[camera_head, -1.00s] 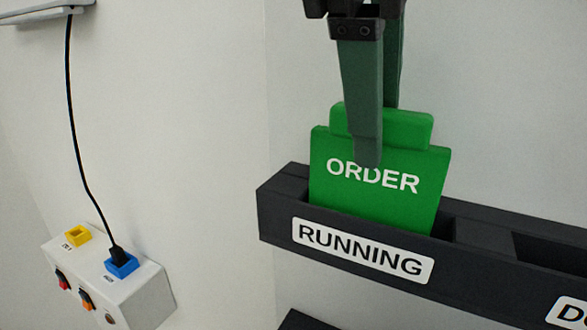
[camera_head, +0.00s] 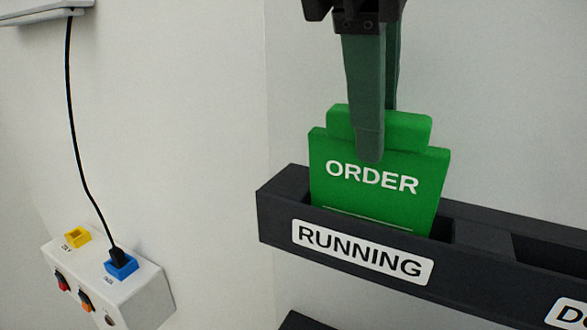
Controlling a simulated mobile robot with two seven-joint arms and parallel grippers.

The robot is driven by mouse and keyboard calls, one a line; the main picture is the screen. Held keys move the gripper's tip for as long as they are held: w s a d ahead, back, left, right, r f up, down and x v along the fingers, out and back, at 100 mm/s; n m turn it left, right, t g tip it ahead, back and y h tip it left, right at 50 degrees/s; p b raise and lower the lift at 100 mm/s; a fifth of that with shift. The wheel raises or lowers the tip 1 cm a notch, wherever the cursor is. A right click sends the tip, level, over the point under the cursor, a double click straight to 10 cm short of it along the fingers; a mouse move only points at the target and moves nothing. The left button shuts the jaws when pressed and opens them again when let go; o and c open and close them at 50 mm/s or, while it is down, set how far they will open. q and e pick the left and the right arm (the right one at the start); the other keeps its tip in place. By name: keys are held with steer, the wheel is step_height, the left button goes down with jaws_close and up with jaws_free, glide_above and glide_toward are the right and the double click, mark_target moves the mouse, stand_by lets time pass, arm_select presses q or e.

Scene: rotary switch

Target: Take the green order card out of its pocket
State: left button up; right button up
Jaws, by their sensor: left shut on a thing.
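The green order card (camera_head: 375,208) stands upright in the black pocket marked RUNNING (camera_head: 278,213). Its white word ORDER and a thin white line below show above the pocket's front rim. Its lower end is hidden inside the pocket. My left gripper (camera_head: 378,148) comes down from above and is shut on the card's upper tab. One finger is in front of the card, and the other is mostly hidden behind it. My right gripper is not in view.
The black rack continues right, with an empty slot (camera_head: 545,252) and a partly cut-off label (camera_head: 567,314). At lower left is a white switch box (camera_head: 130,290) with a yellow socket, a blue socket and a black cable (camera_head: 78,160). The wall behind is plain.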

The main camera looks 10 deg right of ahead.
arm_select(q)
steer(key=shift+r+p, duration=1.8)
steer(key=shift+r, duration=1.65)
jaws_close()
steer(key=s+a+b, duration=0.3)
steer(key=s+a, duration=0.1)
steer(key=s, duration=0.1)
steer(key=shift+s, duration=0.4)
